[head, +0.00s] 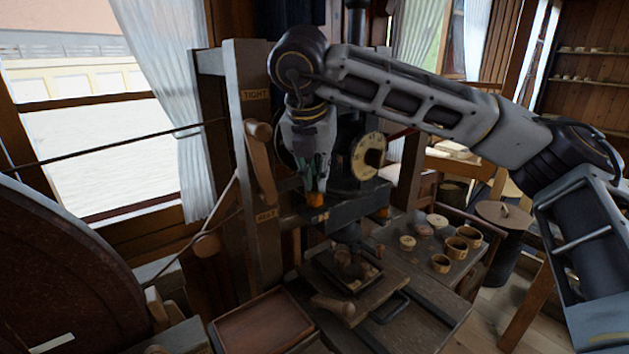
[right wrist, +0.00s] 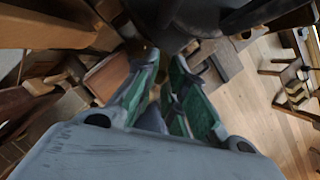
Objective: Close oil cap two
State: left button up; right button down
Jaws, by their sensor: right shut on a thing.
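My right gripper (head: 317,184) comes down from above at the front of the dark machine crossbar (head: 345,207). Its fingertips are closed at a small orange-brass oil cap (head: 316,200) on the bar. A second small brass piece (head: 383,212), perhaps another oil cap, sits further right along the bar. I cannot read which cap is number two, or tell whether the gripped cap is fully closed. In the right wrist view the green-padded fingers of my right gripper (right wrist: 166,62) converge, and what lies between the tips is hidden. My left gripper is not in view.
A wooden post with a "TIGHT" label (head: 255,95) and a wooden lever (head: 261,165) stand left of my right gripper. A numbered dial (head: 368,157) is close on its right. Below are a dark tray (head: 375,276) and a bench with several turned wooden pieces (head: 440,263).

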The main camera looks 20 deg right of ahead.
jog(key=shift+w+d+n+b, duration=0.1)
jog(key=shift+d+n+b, duration=0.1)
jog(key=shift+n+b, duration=0.4)
jog(key=shift+r+y, duration=0.1)
jog(key=shift+y, duration=0.2)
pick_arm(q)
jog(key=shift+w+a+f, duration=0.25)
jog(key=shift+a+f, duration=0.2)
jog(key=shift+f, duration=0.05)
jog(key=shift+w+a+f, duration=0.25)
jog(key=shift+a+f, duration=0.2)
pick_arm(e)
jog(key=c, duration=1.4)
grip_release()
jog(key=shift+d, duration=0.1)
jog(key=shift+c, duration=0.2)
jog(key=v, duration=1.2)
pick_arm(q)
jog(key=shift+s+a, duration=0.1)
